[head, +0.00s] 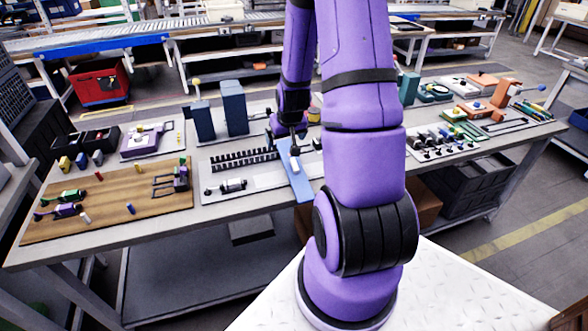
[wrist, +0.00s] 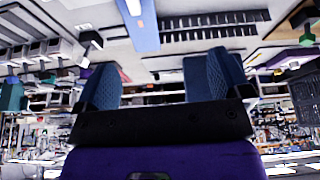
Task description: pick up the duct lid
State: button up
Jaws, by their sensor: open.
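A long flat blue strip with a white block on it, which looks like the duct lid (head: 301,186), lies on the table near a black slotted duct (head: 245,160). In the wrist view the lid (wrist: 144,36) shows upside down at the top, beyond the fingers, and the white block (wrist: 134,7) is partly cut off. My gripper (wrist: 163,72) is open, with nothing between its two blue textured fingers. In the head view it hangs near the lid's far end, and my arm hides part of that area. I cannot tell its exact height.
A wooden board (head: 110,203) with small parts lies at the left. Two dark blue boxes (head: 233,107) stand behind the duct. Trays and tools cover the table's right end. A red bin (head: 99,82) stands beyond the table. Bare grey tabletop (head: 225,222) shows along the front.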

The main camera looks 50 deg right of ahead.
send_near(294, 162)
jog(key=f, duration=0.1)
jog(key=shift+m, duration=0.4)
jog(key=shift+a+x, duration=0.15)
jog(key=shift+x, duration=1.3)
jog(key=shift+a+x, duration=0.1)
jog(key=shift+x, duration=1.35)
jog(key=shift+d+x, duration=0.15)
jog(key=shift+x, duration=1.2)
jog(key=shift+d+x, duration=0.15)
jog(key=shift+x, duration=1.15)
jog(key=shift+r, duration=0.1)
jog(key=c, duration=1.1)
jog(key=shift+w+r, duration=0.1)
jog(key=shift+r, duration=0.05)
